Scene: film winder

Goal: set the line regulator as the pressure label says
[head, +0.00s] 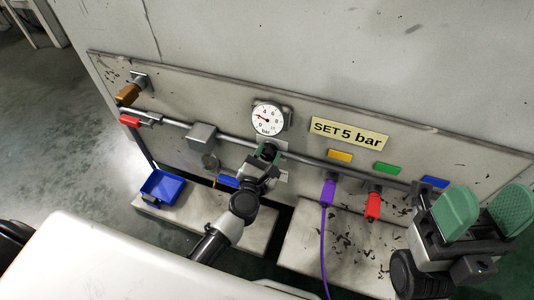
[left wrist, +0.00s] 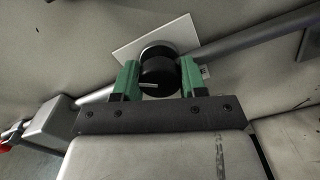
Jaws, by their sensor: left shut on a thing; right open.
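The pressure label (head: 348,134) on the panel reads "SET 5 bar". To its left is a round white gauge (head: 268,118) marked in bar. Its red needle points to the left, near the low end, at about 2; the exact reading is too small to tell. Below the gauge, my left gripper (head: 268,152) is shut on the regulator's black knob. In the left wrist view the knob (left wrist: 158,73) sits between the green fingers, with a pale mark across its face. My right gripper (head: 484,212) is open and empty at the lower right, in front of the panel.
A pipe (head: 172,122) runs along the panel with a grey box (head: 202,136) and a red-handled valve (head: 130,121). Purple (head: 328,192) and red (head: 373,205) connectors hang below it. A blue tray (head: 163,187) stands at the lower left. Yellow, green and blue tags mark the right side.

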